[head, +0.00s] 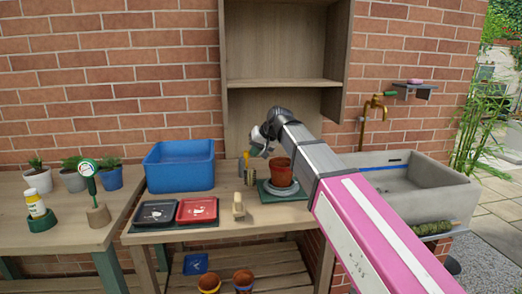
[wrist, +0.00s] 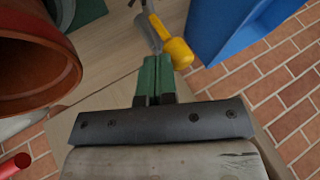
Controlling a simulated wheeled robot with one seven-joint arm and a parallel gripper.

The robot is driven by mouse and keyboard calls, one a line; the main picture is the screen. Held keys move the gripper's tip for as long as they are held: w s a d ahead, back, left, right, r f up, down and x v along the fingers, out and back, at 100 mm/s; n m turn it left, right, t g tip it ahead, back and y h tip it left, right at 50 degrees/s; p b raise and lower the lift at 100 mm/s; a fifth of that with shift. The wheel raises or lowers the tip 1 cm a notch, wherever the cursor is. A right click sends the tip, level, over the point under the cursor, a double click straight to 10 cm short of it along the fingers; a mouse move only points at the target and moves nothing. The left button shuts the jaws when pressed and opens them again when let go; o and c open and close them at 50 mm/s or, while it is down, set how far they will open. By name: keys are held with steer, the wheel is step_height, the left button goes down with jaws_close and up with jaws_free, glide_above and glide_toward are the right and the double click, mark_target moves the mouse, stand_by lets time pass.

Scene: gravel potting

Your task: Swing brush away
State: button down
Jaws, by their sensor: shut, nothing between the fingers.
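A small pale wooden thing (head: 238,206), which looks like the brush, stands near the front edge of the bench, just right of the red tray. I cannot make out its bristles. My gripper (head: 257,145) is above the back of the bench, behind that thing and left of the terracotta pot (head: 280,171). In the wrist view, the dark green fingers of my gripper (wrist: 155,68) are together and empty. A yellow-handled tool (wrist: 178,52) with a grey shaft lies just beyond the fingertips; contact cannot be told. The terracotta pot's rim (wrist: 40,85) is close on the left.
A blue tub (head: 180,166) stands left of my gripper. A black tray (head: 156,213) and a red tray (head: 197,210) lie in front of it. The pot stands on a grey saucer over a green mat (head: 296,194). A stone sink (head: 415,200) is at right, shelves (head: 284,82) behind.

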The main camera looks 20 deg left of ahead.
mark_target(246, 154)
steer(key=s+a+m+t, duration=0.1)
steer(key=s+a+m, duration=0.1)
steer(key=m, duration=0.1)
steer(key=shift+s+a+t+h, duration=0.1)
steer(key=shift+a+t+h, duration=0.05)
steer(key=shift+t+h, duration=0.2)
steer(key=shift+s+a, duration=0.3)
steer(key=shift+a, duration=0.25)
steer(key=shift+s+a, duration=0.25)
steer(key=shift+a, duration=0.25)
steer(key=shift+a, duration=0.1)
steer(key=shift+r, duration=0.15)
